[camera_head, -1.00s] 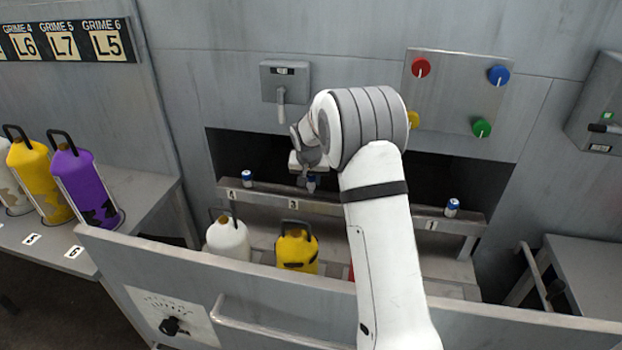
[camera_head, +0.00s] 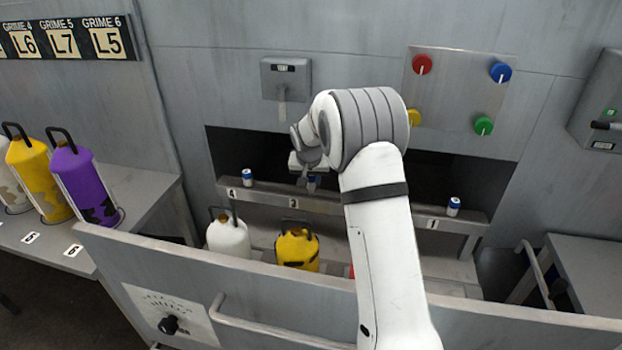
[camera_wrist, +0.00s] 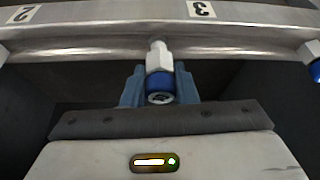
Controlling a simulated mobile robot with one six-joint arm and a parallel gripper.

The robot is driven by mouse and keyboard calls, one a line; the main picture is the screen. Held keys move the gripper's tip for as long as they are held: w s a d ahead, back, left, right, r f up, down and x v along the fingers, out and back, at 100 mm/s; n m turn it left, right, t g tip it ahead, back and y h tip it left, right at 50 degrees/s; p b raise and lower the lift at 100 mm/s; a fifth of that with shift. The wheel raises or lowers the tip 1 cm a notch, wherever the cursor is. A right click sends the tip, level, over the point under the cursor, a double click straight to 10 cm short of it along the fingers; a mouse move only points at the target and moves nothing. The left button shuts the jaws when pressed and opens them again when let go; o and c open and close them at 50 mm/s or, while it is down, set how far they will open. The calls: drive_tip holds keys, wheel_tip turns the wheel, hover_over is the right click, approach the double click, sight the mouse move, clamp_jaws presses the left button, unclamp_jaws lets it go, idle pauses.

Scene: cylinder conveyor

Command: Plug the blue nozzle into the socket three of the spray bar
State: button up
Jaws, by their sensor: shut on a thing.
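My gripper (camera_wrist: 159,88) is shut on a blue nozzle (camera_wrist: 159,82) with a white hexagonal collar, held between its two blue-grey fingers. The nozzle's white end meets the edge of the spray bar (camera_wrist: 100,32), between the labels 2 and 3. How deep it sits in the socket cannot be told. In the head view the held nozzle (camera_head: 312,184) is small and partly hidden at the bar (camera_head: 268,194), just right of the label 3.
Other blue-and-white nozzles stand on the bar near label 4 (camera_head: 247,176) and label 1 (camera_head: 453,206). A white jug (camera_head: 229,238) and a yellow jug (camera_head: 297,250) stand below the bar. A grey front panel (camera_head: 270,280) runs before them. Coloured knobs (camera_head: 500,72) are on the wall.

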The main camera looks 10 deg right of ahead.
sight(311, 181)
drive_tip(key=shift+s+f+b, duration=0.1)
drive_tip(key=shift+f+b, duration=0.95)
drive_tip(key=shift+f, duration=0.3)
drive_tip(key=o, duration=1.1)
drive_tip(key=shift+c, duration=0.2)
drive_tip(key=v, duration=0.7)
drive_tip(key=shift+s+a+r, duration=0.1)
drive_tip(key=shift+r, duration=0.25)
drive_tip(key=shift+s, duration=0.1)
